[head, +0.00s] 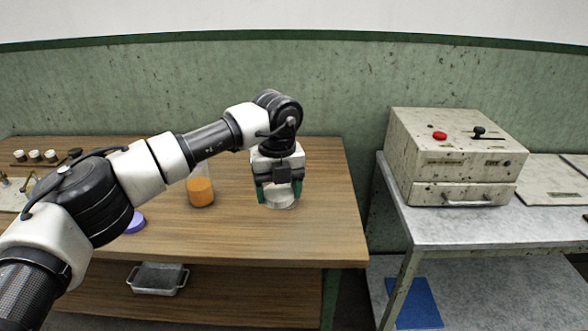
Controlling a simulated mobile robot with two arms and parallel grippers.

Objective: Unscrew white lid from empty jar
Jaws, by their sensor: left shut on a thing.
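My left gripper (280,193) points straight down over the right part of the wooden table. Its green-tipped fingers are shut on a pale, see-through jar (281,204), which stands on the tabletop. The jar looks empty. Its top and any white lid are hidden between the fingers and behind the wrist, so I cannot tell whether the grip is on the lid or the glass. My right gripper is not in view.
A jar of orange contents (201,191) stands left of the gripper, partly under my arm. A purple lid (135,222) lies further left. Small white-topped jars (35,156) stand at the back left. A metal tray (157,279) is on the lower shelf. A control box (455,155) stands on the right-hand table.

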